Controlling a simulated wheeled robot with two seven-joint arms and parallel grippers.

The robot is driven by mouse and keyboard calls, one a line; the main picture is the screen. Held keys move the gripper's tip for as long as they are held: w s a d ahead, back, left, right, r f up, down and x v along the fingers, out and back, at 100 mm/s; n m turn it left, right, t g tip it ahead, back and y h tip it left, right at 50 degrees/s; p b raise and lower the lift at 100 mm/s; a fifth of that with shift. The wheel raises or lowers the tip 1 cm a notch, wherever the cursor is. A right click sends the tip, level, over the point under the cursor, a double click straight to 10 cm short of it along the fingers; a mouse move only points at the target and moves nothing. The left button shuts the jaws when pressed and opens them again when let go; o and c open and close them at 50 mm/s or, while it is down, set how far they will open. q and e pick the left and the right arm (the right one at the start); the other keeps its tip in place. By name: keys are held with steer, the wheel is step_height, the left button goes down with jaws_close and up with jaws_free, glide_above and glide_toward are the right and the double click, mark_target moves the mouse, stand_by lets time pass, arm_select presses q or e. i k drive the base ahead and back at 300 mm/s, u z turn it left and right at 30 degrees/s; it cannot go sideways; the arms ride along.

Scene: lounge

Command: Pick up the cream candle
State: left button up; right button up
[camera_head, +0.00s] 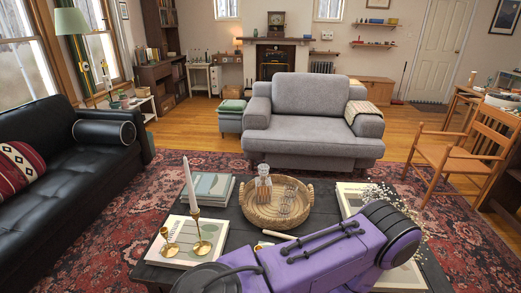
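A cream candle (189,187) stands upright in a brass candlestick (201,244) at the left of the dark coffee table (242,222). A second brass candlestick (168,246) beside it holds no candle. A short cream stick (277,234), perhaps another candle, lies on the table in front of the wicker tray, just behind my purple arm. That arm crosses the bottom of the view and hides the near part of the table. No fingertips of either gripper show.
A round wicker tray (262,216) with glassware sits mid-table. Books (212,187) lie at the left, and a large book (350,195) lies at the right near white dried flowers (378,196). A black sofa (65,165) and a grey armchair (310,125) stand around the table.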

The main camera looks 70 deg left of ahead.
mark_target(275, 233)
steer(key=u, duration=1.4)
